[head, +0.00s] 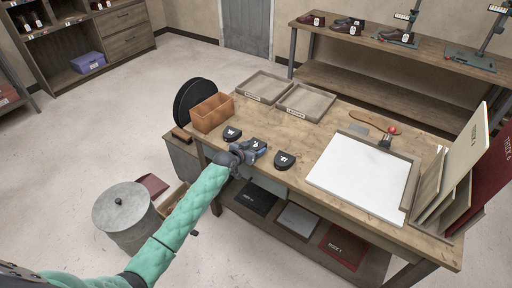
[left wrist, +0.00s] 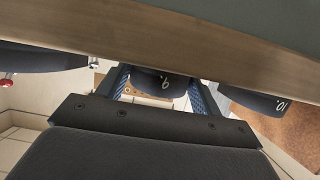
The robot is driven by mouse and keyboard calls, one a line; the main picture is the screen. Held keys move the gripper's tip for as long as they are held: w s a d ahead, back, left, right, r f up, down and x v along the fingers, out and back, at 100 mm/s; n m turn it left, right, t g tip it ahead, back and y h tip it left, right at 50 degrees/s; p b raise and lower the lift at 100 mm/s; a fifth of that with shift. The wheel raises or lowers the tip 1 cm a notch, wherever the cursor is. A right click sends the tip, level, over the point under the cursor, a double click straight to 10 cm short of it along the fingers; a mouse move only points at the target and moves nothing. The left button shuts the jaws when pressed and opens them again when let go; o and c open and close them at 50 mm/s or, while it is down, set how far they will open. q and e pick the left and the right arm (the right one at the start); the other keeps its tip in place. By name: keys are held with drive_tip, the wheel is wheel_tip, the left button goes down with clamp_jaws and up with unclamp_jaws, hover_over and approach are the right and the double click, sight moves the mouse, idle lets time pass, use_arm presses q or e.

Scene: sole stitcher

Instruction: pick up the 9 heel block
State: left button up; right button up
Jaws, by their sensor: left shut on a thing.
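The 9 heel block (head: 259,144) is a dark block with a white number on top, at the front edge of the workbench in the head view. My left gripper (head: 250,151) reaches it from the front and is shut on it. In the left wrist view the block (left wrist: 158,82) sits between the two blue-grey fingers (left wrist: 160,92). I cannot tell whether it still touches the bench top. My right gripper is not in view.
A dark heel block marked 10 (head: 232,133) stands to the left on the workbench (head: 325,138), and another dark block (head: 285,160) to the right. Behind are a brown box (head: 211,114) and two shallow trays (head: 306,101). A white board (head: 360,176) lies further right.

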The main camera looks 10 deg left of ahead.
sight(254, 146)
use_arm(q)
drive_tip(key=shift+r+p, duration=1)
drive_tip(key=shift+r, duration=0.25)
drive_tip(key=shift+r+p, duration=1.65)
drive_tip(key=shift+r, duration=0.6)
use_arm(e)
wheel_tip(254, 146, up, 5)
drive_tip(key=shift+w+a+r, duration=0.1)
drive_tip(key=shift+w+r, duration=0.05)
